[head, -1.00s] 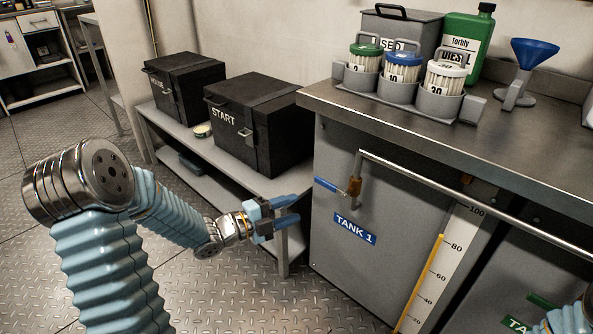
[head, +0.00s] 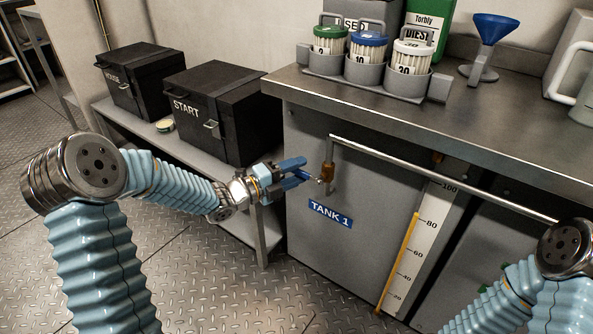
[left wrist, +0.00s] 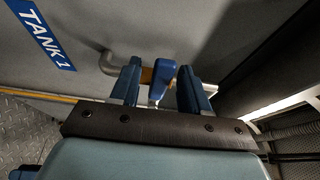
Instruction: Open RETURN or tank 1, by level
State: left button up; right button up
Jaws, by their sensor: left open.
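The tank 1 valve (head: 327,173) is a brass body on the grey pipe (head: 450,180) at the left of the cabinet front. Its blue lever (left wrist: 163,72) shows between my finger tips in the left wrist view; in the head view the fingers mostly cover it. My left gripper (head: 294,173) is open, its fingers (left wrist: 160,88) either side of the lever; I cannot tell if they touch it. The TANK 1 label (head: 330,213) sits below the valve. The level gauge (head: 424,230) has a yellow column reaching slightly above 80. No RETURN label shows.
The steel worktop (head: 400,112) overhangs the cabinet and carries a filter rack (head: 366,80), a blue funnel (head: 494,28) and a green diesel can (head: 428,22). Black START (head: 222,110) and HOUSE (head: 138,80) boxes stand on a low shelf (head: 188,147) behind my left arm.

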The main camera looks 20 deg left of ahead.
pick_arm(q)
jog(key=shift+w+d, duration=0.15)
jog(key=shift+c, duration=0.2)
grip_shut()
jog(key=shift+f, duration=0.1)
